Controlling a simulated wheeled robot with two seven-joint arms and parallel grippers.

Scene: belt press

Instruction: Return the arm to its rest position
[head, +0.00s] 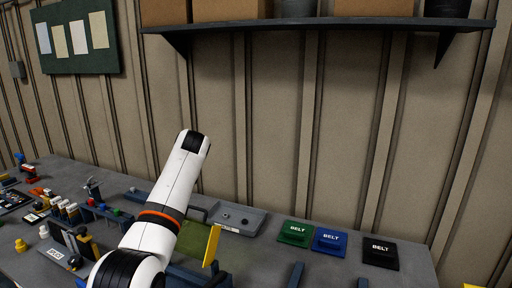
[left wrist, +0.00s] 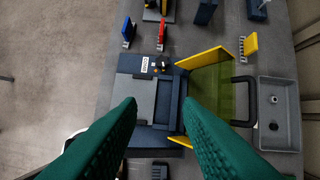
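My left arm (head: 165,215), white with black joints and an orange ring, rises from the bottom of the head view in front of the bench; I take it to be the left one. My left gripper (left wrist: 160,99) shows in the left wrist view as two green ridged fingers, set wide apart with nothing between them. They are above a dark grey press (left wrist: 150,105) with a yellow-edged, greenish clear guard (left wrist: 211,85). The guard's yellow edge (head: 212,245) also shows beside my arm in the head view. My right gripper is in neither view.
A grey tray (head: 250,217) with small parts stands behind the press. Green (head: 295,233), blue (head: 329,241) and black (head: 380,252) BELT pieces lie to its right. Several small tools and parts crowd the bench's left. A wall shelf (head: 330,23) with boxes hangs above.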

